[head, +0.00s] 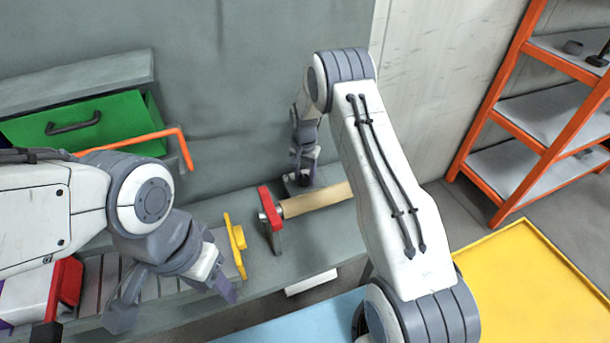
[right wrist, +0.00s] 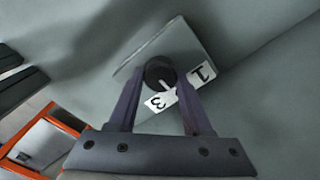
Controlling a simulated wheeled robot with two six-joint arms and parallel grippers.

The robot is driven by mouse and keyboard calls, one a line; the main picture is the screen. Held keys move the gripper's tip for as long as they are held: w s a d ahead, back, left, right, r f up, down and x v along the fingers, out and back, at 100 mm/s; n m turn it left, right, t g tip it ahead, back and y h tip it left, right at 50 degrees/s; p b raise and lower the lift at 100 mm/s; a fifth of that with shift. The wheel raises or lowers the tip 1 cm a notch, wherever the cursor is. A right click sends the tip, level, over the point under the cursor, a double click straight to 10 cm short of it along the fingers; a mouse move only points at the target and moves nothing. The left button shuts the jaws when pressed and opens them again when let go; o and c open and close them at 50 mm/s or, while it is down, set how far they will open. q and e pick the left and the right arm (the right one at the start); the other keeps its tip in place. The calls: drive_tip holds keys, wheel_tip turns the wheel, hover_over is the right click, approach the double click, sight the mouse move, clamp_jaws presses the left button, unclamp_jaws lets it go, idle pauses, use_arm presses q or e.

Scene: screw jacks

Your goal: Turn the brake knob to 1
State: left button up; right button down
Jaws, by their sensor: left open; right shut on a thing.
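The brake knob (right wrist: 160,72) is a dark round knob on a pale grey plate (right wrist: 128,70). A white label with 1 (right wrist: 202,73) lies to its right and one with 3 (right wrist: 159,102) lies below it. The knob's white pointer mark (right wrist: 169,86) points down and right, between the two labels; a finger partly covers the area there. My right gripper (right wrist: 160,82) is shut on the knob, one finger on each side. In the head view my right gripper (head: 302,178) is at the back of the bench. My left gripper (head: 172,298) is open and empty over the bench's left part.
A yellow piece (head: 236,245) is close to my left gripper. A green drawer (head: 85,122) and an orange bar (head: 135,140) are at the left. An orange-framed shelf (head: 545,105) stands at the right.

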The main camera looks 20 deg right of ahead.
drive_tip(key=shift+n, duration=0.3)
drive_tip(key=n+b, duration=0.1)
drive_tip(key=n, duration=0.2)
drive_tip(key=shift+a+n, duration=0.1)
drive_tip(key=shift+n, duration=2.1)
drive_tip(key=shift+c, duration=1.6)
unclamp_jaws()
drive_tip(key=shift+r, duration=0.1)
